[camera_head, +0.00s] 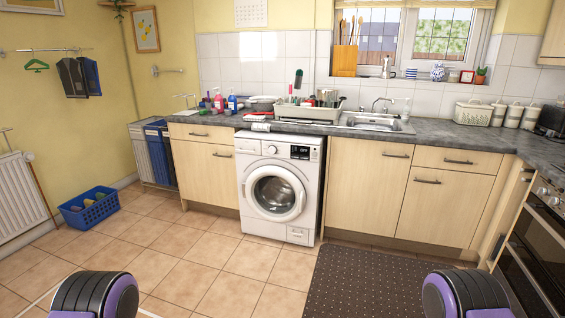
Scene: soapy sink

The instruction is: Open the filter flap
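A white washing machine (234,185) stands under the worktop, left of the sink. Its round door (275,194) is shut. The small filter flap (298,233) is at the lower right of the machine's front, near the floor. It looks flush with the front panel, but it is too small to make out in detail. Black and purple parts of my two arms show at the bottom left and bottom right edges, far from the machine. Neither gripper is in view.
The tiled floor (215,290) before the machine is clear. A dark dotted mat (365,285) lies to its right. A blue basket (88,215) stands by the left wall, near a radiator (20,195). Cabinets flank the machine; an oven (535,235) is at the right.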

